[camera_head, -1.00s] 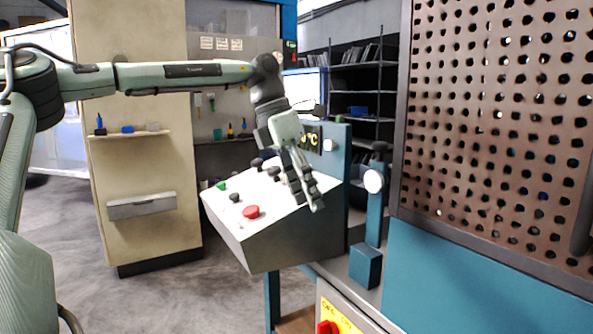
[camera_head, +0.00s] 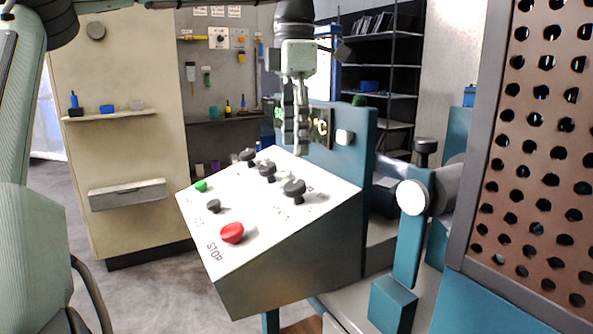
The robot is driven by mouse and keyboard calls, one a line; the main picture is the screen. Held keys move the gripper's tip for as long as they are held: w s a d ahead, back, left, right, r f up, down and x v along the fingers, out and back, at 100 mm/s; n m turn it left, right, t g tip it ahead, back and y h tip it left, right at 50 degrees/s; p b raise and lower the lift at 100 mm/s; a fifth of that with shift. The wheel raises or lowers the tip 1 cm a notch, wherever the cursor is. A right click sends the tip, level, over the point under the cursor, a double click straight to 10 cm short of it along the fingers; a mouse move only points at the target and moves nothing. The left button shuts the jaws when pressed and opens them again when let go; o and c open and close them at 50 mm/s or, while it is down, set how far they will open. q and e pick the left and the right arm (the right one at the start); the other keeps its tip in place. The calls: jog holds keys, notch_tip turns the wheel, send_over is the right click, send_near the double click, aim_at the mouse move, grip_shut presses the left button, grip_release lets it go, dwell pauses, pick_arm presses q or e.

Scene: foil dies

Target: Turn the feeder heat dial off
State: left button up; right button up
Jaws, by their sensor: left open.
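A sloped control console with a white top panel (camera_head: 270,225) stands in the middle. Black knobs sit on it: one at the right (camera_head: 294,187), one in the middle (camera_head: 267,170), one at the back (camera_head: 247,155) and a smaller one (camera_head: 213,206) at the left. Their labels are too small to read, so I cannot tell which is the feeder heat dial. My left gripper (camera_head: 301,150) is open and empty, pointing down above the panel's back part, its fingers seen nearly edge-on. It appears apart from the knobs. My right gripper is out of view.
A red STOP button (camera_head: 232,233) and a green button (camera_head: 200,186) share the panel. A blue upright with a display (camera_head: 320,127) stands behind the gripper. A perforated brown guard (camera_head: 540,150) fills the right. A blue post with a white disc (camera_head: 411,197) stands beside the console.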

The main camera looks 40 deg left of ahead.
aim_at(295, 183)
pick_arm(q)
jog(key=shift+f, duration=0.4)
notch_tip(295, 183, down, 6)
jog(key=shift+s+d+b, duration=0.1)
jog(key=shift+s+b, duration=0.05)
jog(key=shift+b, duration=0.15)
jog(key=shift+f, duration=0.4)
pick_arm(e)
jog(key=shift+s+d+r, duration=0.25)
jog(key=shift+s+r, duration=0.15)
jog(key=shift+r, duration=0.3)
pick_arm(q)
jog(key=shift+c, duration=0.2)
jog(key=c, duration=1.1)
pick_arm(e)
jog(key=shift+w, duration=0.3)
